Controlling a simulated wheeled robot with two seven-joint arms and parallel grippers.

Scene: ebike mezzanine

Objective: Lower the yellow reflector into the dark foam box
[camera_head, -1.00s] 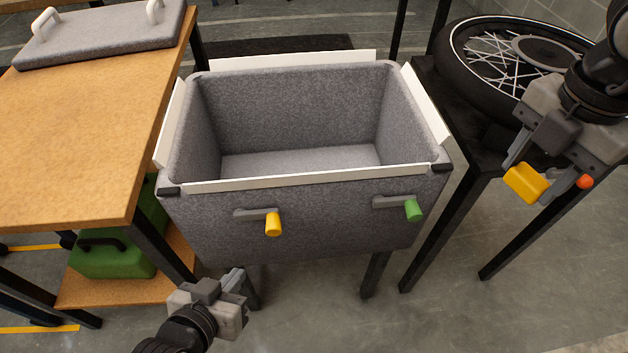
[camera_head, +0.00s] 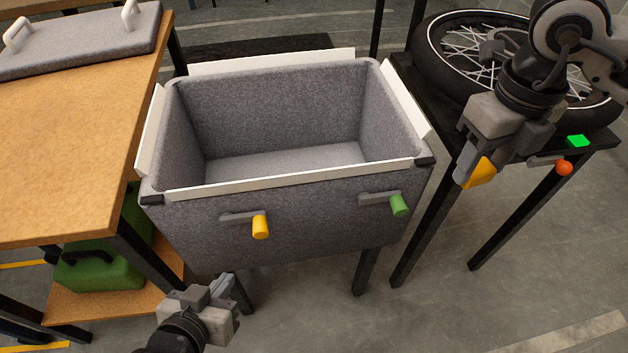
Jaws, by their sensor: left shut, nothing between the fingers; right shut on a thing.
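The yellow reflector (camera_head: 481,174) is a small yellow block in my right gripper (camera_head: 476,160), which is shut on it. It hangs to the right of the dark foam box (camera_head: 270,110), outside its right wall, in front of the dark table. The box is grey, open-topped and looks empty inside, with white strips along its rims. My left gripper (camera_head: 226,284) is shut and empty, low in front of the box near its lower left. Part of the reflector is hidden by the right gripper's fingers.
A wooden table (camera_head: 70,150) at left holds a grey lid (camera_head: 90,50).

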